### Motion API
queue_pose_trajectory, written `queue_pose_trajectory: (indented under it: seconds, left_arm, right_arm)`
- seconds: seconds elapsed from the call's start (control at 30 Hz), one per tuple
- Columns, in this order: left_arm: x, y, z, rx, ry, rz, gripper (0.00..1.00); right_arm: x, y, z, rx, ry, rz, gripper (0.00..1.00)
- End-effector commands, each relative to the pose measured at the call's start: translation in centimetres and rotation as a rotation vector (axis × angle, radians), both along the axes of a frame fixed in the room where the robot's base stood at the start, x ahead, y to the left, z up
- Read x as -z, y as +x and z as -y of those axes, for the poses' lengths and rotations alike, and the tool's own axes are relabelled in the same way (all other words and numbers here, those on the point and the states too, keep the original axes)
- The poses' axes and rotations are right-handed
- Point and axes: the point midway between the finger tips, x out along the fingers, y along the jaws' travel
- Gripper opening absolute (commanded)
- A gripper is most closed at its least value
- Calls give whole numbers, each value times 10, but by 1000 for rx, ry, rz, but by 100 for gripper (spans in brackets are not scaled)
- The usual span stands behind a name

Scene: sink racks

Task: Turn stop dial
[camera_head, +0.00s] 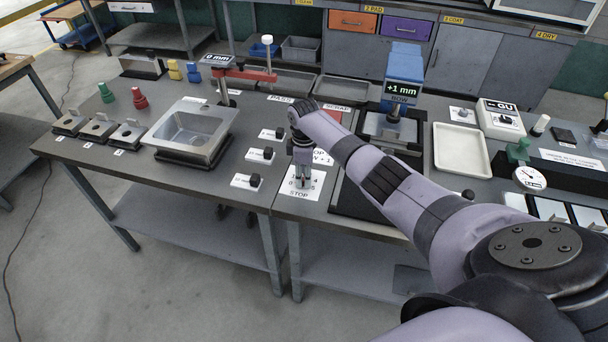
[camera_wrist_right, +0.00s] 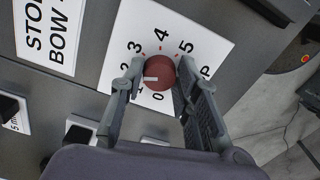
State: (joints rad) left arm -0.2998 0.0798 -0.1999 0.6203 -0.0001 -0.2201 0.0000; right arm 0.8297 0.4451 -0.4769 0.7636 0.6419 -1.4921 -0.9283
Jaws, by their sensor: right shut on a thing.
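The stop dial (camera_wrist_right: 160,73) is a round dark red knob with a white pointer line, seen in the right wrist view. It sits on a white card (camera_wrist_right: 205,45) numbered 0 to 5. The pointer line faces left in that view, between the 1 and the 2. My right gripper (camera_wrist_right: 153,82) has its two fingers on either side of the knob, shut on it. In the head view my right gripper (camera_head: 301,180) points down over the card marked STOP (camera_head: 316,184) at the table's front edge, hiding most of the knob. My left gripper is not in view.
Several black knobs on white cards (camera_head: 247,181) stand left of my right gripper. A metal sink basin (camera_head: 190,128) is further left. A blue gauge stand reading +1 mm (camera_head: 403,75) and a cream tray (camera_head: 461,149) are to the right.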

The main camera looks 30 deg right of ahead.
Motion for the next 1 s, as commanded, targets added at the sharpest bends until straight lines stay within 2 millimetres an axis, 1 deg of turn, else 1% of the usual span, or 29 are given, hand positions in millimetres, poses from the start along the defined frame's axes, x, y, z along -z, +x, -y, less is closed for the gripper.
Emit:
queue_pose_trajectory:
  seconds: [0.3,0.33,0.6,0.87,1.0]
  left_arm:
    - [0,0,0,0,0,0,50]
    - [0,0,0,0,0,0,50]
    - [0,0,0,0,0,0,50]
    - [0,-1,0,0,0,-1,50]
    - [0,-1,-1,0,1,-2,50]
  right_arm:
    - [-1,1,0,0,0,3,1]
    - [-1,1,0,0,0,3,31]
    - [-1,1,0,1,0,1,49]
    - [0,0,0,1,-1,1,50]
    - [-7,1,0,0,0,3,50]
